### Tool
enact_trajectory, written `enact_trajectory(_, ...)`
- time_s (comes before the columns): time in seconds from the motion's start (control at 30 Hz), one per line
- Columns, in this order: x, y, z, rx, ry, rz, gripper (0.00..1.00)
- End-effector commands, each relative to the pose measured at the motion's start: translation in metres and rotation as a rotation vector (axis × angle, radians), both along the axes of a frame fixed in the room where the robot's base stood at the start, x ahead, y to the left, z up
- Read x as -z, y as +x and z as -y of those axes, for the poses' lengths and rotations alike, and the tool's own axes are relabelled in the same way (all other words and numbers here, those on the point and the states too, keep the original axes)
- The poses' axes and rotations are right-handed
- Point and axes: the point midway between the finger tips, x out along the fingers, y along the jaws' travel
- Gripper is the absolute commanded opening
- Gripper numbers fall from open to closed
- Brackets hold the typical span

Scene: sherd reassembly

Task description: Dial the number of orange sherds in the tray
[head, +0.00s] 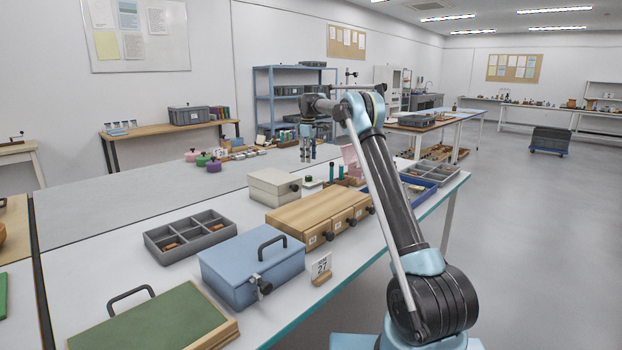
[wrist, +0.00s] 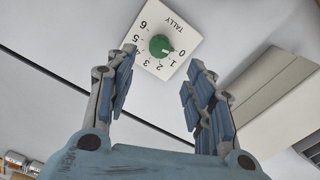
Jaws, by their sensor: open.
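The white tally dial (wrist: 168,38) with numbers 0 to 6 lies in the upper middle of the wrist view. Its green knob (wrist: 159,46) has a pale mark that appears turned toward 0. My gripper (wrist: 160,85) is open and empty, its fingers apart on the near side of the dial, not touching the knob. In the head view my gripper (head: 307,157) hangs above the table. The grey divided tray (head: 151,246) stands at left centre, with orange-brown sherds (head: 169,247) in its compartments. Walls hide parts of the compartments, so the sherds' full number is unclear.
A blue tray (head: 437,179) lies behind my arm. Coloured knobbed pieces (head: 213,165) stand further back. The left middle of the table is clear.

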Motion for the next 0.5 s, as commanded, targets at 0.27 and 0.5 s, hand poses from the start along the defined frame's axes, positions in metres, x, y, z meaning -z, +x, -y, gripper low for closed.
enact_trajectory(0.27, 0.050, 0.000, 0.000, 0.000, 0.000, 0.000, 0.49)
enact_trajectory(0.5, 0.083, 0.000, 0.000, 0.000, 0.000, 0.000, 0.49)
